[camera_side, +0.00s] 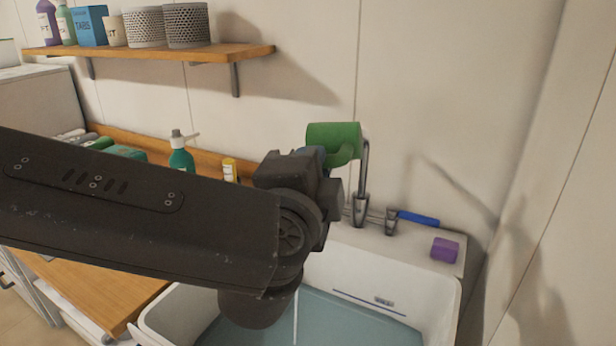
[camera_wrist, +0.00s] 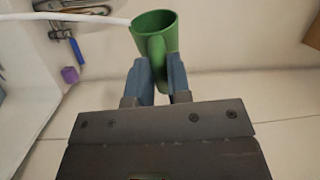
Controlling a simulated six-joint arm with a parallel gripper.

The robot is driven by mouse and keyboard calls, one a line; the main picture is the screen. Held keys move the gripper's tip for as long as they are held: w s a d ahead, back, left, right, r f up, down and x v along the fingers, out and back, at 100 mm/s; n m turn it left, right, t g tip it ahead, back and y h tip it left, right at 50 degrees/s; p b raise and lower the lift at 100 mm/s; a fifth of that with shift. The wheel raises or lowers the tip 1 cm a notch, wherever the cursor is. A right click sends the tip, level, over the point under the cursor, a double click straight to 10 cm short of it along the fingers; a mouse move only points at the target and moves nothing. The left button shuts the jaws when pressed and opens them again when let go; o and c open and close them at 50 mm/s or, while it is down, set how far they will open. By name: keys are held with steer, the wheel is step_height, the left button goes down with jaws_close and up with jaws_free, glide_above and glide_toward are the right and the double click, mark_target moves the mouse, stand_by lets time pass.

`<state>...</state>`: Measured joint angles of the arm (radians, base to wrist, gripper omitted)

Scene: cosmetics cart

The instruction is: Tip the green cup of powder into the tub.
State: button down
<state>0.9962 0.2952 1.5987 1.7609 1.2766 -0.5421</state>
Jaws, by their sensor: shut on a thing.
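The green cup (camera_side: 333,137) is tipped onto its side, high above the white tub (camera_side: 437,292). In the wrist view the cup (camera_wrist: 155,28) is in front of my gripper (camera_wrist: 160,78), whose blue-grey fingers are shut on its handle. A white stream runs from the cup's rim to the left edge of that view. In the side view a thin white line drops towards the blue-grey water (camera_side: 345,318) in the tub. My arm hides the left part of the tub and most of my gripper there. How much powder is in the cup cannot be seen.
A purple block (camera_side: 445,249) sits on the tub's back ledge. A green pump bottle (camera_side: 181,157) and a yellow-capped bottle (camera_side: 229,169) stand behind my arm. A wooden shelf (camera_side: 150,52) holds several containers.

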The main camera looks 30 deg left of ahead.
steer(key=w+d+f+m, duration=0.1)
steer(key=d+m, duration=0.3)
steer(key=m, duration=0.6)
steer(key=w+d+f+m+h, duration=0.1)
steer(key=d+f+m, duration=0.2)
steer(key=m, duration=0.8)
steer(key=shift+d+f+g+h, duration=0.3)
steer(key=shift+d+f+g, duration=0.1)
steer(key=shift+d, duration=0.8)
steer(key=shift+w, duration=0.1)
